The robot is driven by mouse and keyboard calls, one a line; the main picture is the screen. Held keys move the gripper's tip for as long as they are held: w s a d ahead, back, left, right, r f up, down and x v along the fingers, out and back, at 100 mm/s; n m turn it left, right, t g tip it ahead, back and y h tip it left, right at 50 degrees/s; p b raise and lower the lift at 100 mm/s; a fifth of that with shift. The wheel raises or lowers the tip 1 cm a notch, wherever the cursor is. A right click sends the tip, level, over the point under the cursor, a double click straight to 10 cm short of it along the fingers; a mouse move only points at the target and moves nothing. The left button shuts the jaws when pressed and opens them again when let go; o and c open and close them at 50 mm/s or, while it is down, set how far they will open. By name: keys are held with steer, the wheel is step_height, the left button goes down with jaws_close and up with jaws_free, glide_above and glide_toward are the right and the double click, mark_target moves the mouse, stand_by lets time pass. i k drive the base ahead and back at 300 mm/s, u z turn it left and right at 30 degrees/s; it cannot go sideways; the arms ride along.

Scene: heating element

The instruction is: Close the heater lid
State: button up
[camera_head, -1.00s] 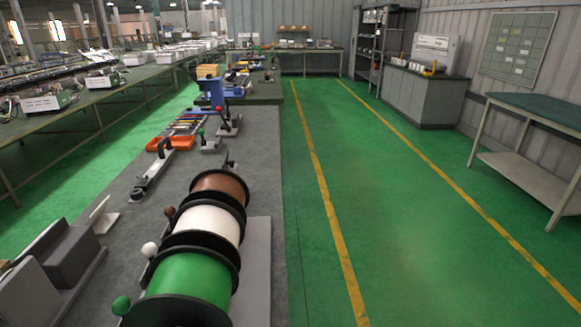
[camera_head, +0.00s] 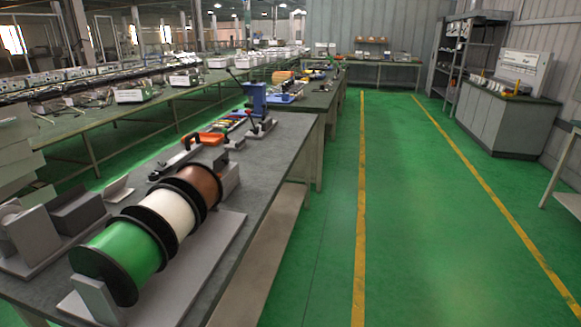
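I cannot pick out a heater or its lid with certainty. A grey block-shaped device (camera_head: 36,234) sits at the near left of the grey workbench (camera_head: 226,212), beside a dark grey box (camera_head: 80,214). Their parts are too unclear to tell whether any lid is open or shut. My gripper and arm are not in view.
Green (camera_head: 118,260), white (camera_head: 167,215) and brown (camera_head: 203,183) spools stand on the bench. Orange trays (camera_head: 212,138) and a blue device (camera_head: 255,100) lie farther back. The green floor aisle (camera_head: 400,220) right of the bench is clear. Cabinets (camera_head: 505,118) stand at right.

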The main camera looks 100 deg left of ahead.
mark_target(223, 160)
steer(key=u, duration=0.1)
steer(key=i, duration=0.5)
steer(key=u, duration=4.2)
steer(key=i, duration=1.05)
steer(key=z, duration=0.3)
